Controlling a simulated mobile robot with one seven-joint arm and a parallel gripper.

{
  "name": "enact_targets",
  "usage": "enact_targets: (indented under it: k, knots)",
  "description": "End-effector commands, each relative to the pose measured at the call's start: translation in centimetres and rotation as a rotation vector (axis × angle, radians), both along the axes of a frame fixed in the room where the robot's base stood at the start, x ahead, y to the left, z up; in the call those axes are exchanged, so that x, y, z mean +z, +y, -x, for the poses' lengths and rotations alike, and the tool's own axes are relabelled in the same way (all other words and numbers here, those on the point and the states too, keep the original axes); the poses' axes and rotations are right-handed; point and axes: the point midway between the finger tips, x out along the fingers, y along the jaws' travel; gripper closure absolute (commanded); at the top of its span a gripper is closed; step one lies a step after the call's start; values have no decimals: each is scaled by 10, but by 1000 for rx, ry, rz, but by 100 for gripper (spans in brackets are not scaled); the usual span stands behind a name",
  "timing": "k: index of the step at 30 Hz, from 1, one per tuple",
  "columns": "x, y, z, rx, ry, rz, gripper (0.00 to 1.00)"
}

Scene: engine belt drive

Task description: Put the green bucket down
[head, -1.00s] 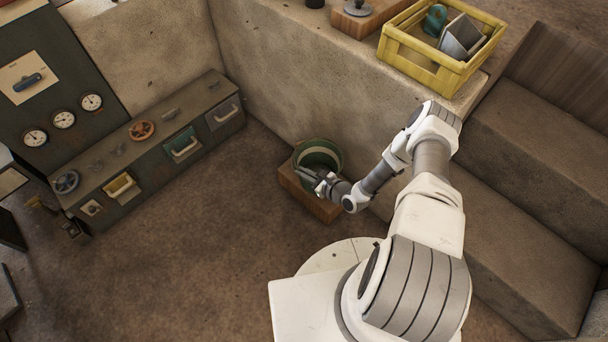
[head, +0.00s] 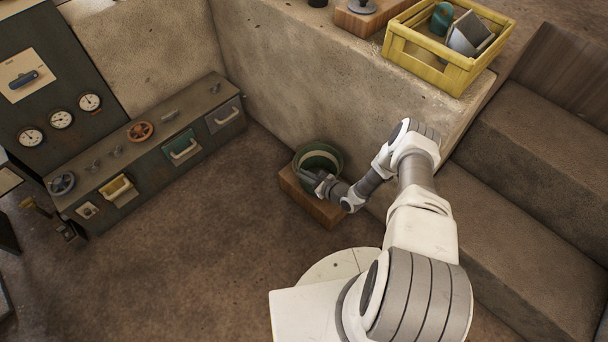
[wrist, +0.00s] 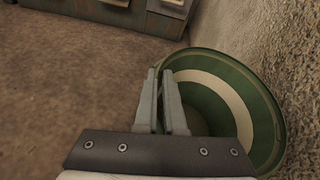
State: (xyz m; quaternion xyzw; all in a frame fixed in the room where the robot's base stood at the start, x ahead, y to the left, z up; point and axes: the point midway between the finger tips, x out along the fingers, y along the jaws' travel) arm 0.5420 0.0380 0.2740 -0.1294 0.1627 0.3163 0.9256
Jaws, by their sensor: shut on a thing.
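The green bucket (head: 327,153) with a pale band inside is at the wooden block (head: 312,203) on the floor by the stone wall. It looks upright, and I cannot tell whether its base touches the block. My gripper (head: 310,178) reaches the bucket's near left side. In the wrist view the bucket (wrist: 262,105) opens to the right, close to the wall. There the two grey fingers of my gripper (wrist: 166,85) are close together at the bucket's left rim, shut on it. The bucket's lower part is mostly hidden by my arm.
A stone ledge (head: 330,60) rises behind the bucket, with a yellow crate (head: 430,65) on it. Stone steps (head: 525,150) are at the right. A control cabinet (head: 150,150) with drawers and handwheels stands left. The floor (head: 190,250) between is clear.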

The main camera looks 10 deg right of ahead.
Motion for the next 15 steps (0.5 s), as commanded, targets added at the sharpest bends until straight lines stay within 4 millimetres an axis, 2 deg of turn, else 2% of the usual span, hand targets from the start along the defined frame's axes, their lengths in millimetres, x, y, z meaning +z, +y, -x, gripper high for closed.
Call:
enact_targets:
  k: [1, 2, 6, 15]
  knots:
    - [-1, 0, 0, 0, -2, 0, 100]
    - [-2, 0, 0, 0, 1, -1, 88]
    - [-1, 0, 0, 0, 1, -1, 63]
    - [-1, 0, 0, 0, 0, 0, 63]
